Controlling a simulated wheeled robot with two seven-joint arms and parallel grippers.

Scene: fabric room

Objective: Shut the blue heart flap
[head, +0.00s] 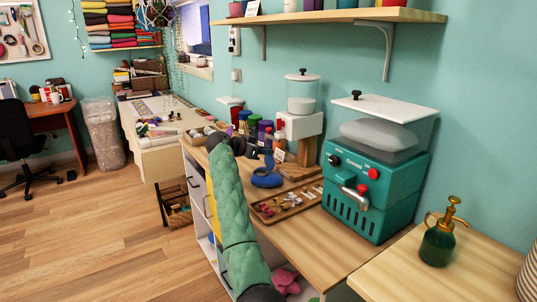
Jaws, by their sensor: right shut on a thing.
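My right arm, in a green padded sleeve, rises from the bottom and bends over the counter. My right gripper (268,160) is at the upper edge of the blue heart piece and is shut on it, seemingly on the flap. The gripper partly hides the contact. My left gripper is not in view.
A wooden tray (262,213) of small items lies in front of the heart piece. A teal machine (367,205) stands to the right, and a white dispenser (301,125) behind. Several coloured jars stand close behind the gripper. A green spray bottle (438,243) is at the lower right.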

